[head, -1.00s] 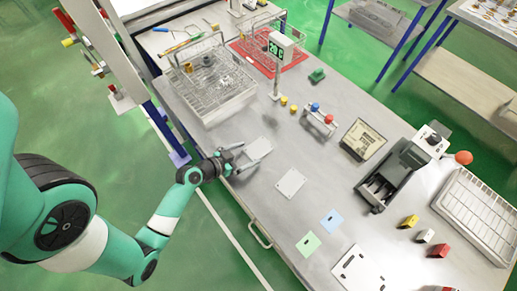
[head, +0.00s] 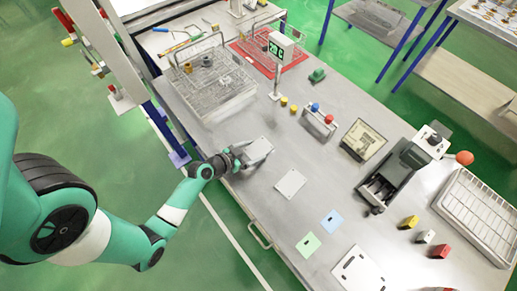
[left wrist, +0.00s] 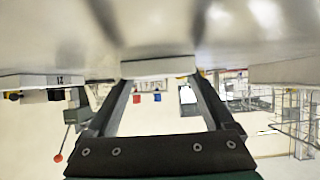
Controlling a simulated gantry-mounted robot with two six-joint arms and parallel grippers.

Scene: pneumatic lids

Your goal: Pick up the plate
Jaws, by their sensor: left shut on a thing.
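A thin light grey plate (head: 259,149) is near the left edge of the steel table. My left gripper (head: 243,160) reaches it from the lower left in the head view and is shut on its near side. The left wrist view, which looks upside down, shows the plate's pale edge (left wrist: 158,67) between the two dark fingers. I cannot tell whether the plate is clear of the table. A second pale plate (head: 291,184) lies flat to its lower right, apart from the gripper. My right gripper is not in view.
A wire basket (head: 212,88) stands behind the plate, and a display post (head: 276,80) stands to its upper right. Blue (head: 332,222) and green (head: 308,245) cards lie towards the front. The table between the held plate and the button box (head: 319,122) is clear.

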